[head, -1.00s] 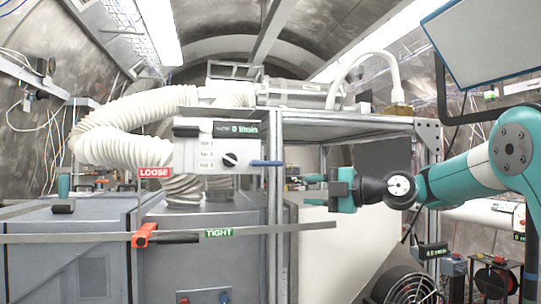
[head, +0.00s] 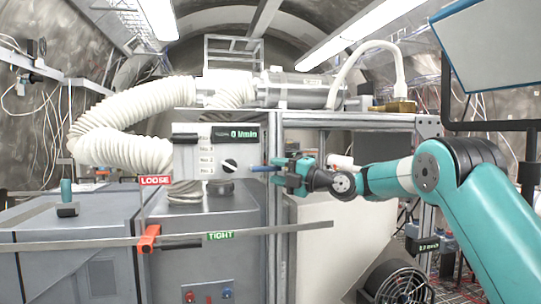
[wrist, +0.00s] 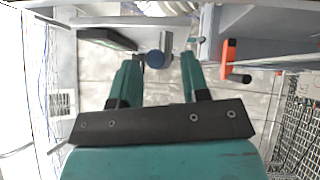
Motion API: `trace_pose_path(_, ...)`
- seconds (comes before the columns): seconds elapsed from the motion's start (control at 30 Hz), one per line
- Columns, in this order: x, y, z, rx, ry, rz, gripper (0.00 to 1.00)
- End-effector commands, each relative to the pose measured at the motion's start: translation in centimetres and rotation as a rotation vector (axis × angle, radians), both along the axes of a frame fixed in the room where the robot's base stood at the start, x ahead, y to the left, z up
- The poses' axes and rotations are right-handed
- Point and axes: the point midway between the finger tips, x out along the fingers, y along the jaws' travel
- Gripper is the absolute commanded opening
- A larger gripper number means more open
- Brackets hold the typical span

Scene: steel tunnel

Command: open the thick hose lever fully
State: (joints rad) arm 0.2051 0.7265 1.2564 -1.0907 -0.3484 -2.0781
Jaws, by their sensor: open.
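A thick white ribbed hose (head: 115,148) loops at the left, above a pale control panel (head: 200,152) with a dark knob and a display reading 0 l/min. A blue lever (head: 259,168) sticks out sideways from the panel's right edge. My gripper (head: 277,168) is at the lever's right end, pointing left. In the wrist view, my gripper (wrist: 158,62) is open, and the round blue end of the lever (wrist: 154,59) lies between the fingertips, nearer the left one. Whether a finger touches it, I cannot tell.
An orange clamp handle (head: 149,238) sits on a long metal bar between LOOSE and TIGHT tags, below the panel. A metal frame post (head: 274,225) stands close behind my gripper. A fan (head: 400,285) is low at the right. A screen (head: 490,40) hangs upper right.

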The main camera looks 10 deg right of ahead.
Motion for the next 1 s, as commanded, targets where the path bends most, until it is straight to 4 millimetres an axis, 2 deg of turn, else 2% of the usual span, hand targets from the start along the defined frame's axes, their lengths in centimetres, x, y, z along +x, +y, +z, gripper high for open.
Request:
trace_pose_path(0.03, 0.6, 0.6, 0.6, 0.0, 0.001, 0.001, 0.42)
trace_pose_path(0.2, 1.7, 1.7, 0.5, 0.0, 0.001, 0.0, 0.42)
trace_pose_path(0.53, 1.9, 1.9, 0.3, 0.0, 0.001, 0.0, 0.42)
trace_pose_path(0.57, 1.9, 1.9, 0.3, 0.0, 0.001, 0.0, 0.4)
trace_pose_path(0.73, 1.9, 1.9, 0.3, 0.0, 0.001, -0.001, 0.01)
trace_pose_path(1.0, 1.9, 2.2, 0.3, -0.007, 0.0, 0.004, 0.0)
